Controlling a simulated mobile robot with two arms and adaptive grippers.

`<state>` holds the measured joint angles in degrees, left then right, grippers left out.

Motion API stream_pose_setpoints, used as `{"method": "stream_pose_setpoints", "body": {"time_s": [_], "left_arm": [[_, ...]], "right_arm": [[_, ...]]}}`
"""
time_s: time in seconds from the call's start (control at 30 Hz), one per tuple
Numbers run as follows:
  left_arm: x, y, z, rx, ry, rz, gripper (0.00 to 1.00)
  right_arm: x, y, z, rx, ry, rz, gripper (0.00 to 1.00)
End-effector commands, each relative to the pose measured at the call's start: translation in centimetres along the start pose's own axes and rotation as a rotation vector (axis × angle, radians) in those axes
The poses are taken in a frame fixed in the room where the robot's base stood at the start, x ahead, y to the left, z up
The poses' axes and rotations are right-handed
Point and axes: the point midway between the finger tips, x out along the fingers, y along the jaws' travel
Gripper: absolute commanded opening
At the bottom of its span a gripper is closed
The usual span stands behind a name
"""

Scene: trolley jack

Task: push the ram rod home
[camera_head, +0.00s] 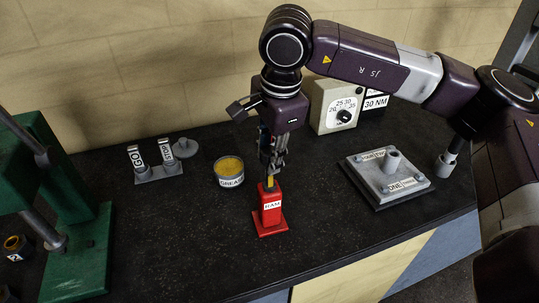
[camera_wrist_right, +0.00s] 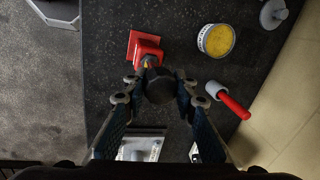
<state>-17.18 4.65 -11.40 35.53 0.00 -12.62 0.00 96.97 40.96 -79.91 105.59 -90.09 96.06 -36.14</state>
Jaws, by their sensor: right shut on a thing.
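The red ram block (camera_head: 271,207), labelled RAM, stands upright on its red base on the dark bench. It also shows in the wrist view (camera_wrist_right: 143,48). The ram rod's yellow part (camera_head: 270,182) shows just above the block's top, and its lower end is hidden in or behind the block. In the wrist view the rod's dark round end (camera_wrist_right: 158,86) lies between the fingers. My right gripper (camera_head: 272,160) points down above the block, shut on the rod. My left gripper is in neither view.
A grease tin (camera_head: 229,171) stands left of the block, with GO and STOP levers (camera_head: 158,163) further left. A dial box (camera_head: 336,105) stands behind; a grey plate with a post (camera_head: 388,181) lies right. A green frame (camera_head: 83,240) fills the left. A red-handled tool (camera_wrist_right: 233,105) lies near the wall.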

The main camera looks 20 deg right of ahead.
Motion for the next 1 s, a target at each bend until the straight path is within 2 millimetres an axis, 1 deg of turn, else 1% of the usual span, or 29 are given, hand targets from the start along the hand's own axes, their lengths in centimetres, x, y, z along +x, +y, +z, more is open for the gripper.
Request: {"method": "stream_pose_setpoints", "body": {"time_s": [0.03, 0.3, 0.4, 0.7, 0.73, 0.87, 0.9, 1.0], "left_arm": [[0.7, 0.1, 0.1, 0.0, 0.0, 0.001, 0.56], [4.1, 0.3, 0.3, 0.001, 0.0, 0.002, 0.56], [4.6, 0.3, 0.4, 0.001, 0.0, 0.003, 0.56], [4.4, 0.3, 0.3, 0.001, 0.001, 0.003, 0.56], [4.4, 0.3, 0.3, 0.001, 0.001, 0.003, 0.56], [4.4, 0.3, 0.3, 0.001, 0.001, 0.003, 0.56], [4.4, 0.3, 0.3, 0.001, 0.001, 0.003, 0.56], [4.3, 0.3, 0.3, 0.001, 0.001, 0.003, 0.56]], "right_arm": [[0.9, 0.2, 0.1, -0.001, -0.001, 0.004, 0.0], [4.4, 1.1, 0.1, -0.002, -0.001, 0.012, 0.0], [4.8, 1.2, 0.1, -0.003, -0.001, 0.011, 0.0], [4.7, 1.2, 0.1, -0.003, 0.0, 0.013, 0.0], [4.7, 1.2, 0.1, -0.003, 0.0, 0.013, 0.28], [4.6, 1.1, 0.1, -0.002, 0.0, 0.011, 0.42], [4.6, 1.1, 0.1, -0.002, 0.0, 0.01, 0.44], [4.5, 1.0, 0.1, -0.001, 0.0, 0.008, 0.44]]}}
